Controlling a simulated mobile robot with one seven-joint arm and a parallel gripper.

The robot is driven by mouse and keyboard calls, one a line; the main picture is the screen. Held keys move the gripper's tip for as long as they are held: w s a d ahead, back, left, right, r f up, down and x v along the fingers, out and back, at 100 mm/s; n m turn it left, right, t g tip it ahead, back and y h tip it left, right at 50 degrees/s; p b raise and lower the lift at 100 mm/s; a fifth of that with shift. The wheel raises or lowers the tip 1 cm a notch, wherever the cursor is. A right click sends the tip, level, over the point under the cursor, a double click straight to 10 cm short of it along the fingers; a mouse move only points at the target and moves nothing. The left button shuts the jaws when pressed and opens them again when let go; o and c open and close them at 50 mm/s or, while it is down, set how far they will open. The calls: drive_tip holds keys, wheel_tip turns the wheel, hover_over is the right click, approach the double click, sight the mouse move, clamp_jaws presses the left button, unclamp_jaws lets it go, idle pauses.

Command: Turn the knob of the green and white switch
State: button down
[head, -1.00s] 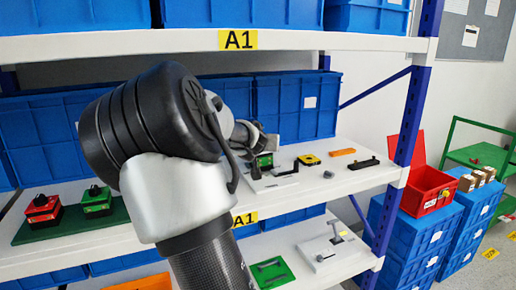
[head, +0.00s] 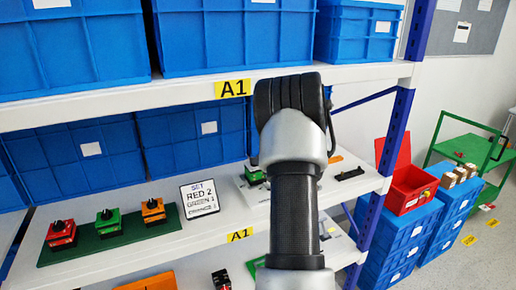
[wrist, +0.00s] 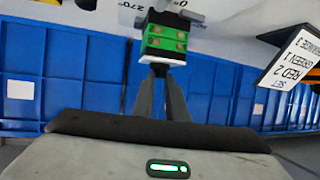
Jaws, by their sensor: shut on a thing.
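The green and white switch (wrist: 165,44) is straight ahead of my gripper in the wrist view, with several screw heads on its green face. It stands by a white plate marked 0° and 270°. In the head view, part of the green switch (head: 256,178) shows to the left of my arm, on the middle shelf. My gripper (wrist: 160,74) is shut on the switch's dark knob, which is mostly hidden between the fingertips. My arm hides the gripper in the head view.
To the left, red (head: 61,235), green (head: 108,222) and orange (head: 153,211) switches stand on a green board. A sign (head: 199,199) stands between them and my arm. The upper shelf (head: 180,97) runs above. Blue bins (head: 82,150) line the back.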

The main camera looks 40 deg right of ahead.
drive_tip(key=shift+d+n+y+p, duration=0.35)
drive_tip(key=shift+n+y+p, duration=0.55)
drive_tip(key=shift+y+p, duration=0.15)
drive_tip(key=c, duration=1.7)
unclamp_jaws()
drive_tip(key=shift+d+f, duration=0.1)
drive_tip(key=v, duration=0.8)
drive_tip(key=b+v, duration=0.1)
drive_tip(key=v, duration=0.8)
drive_tip(key=shift+s+d+r, duration=0.1)
drive_tip(key=shift+r, duration=0.25)
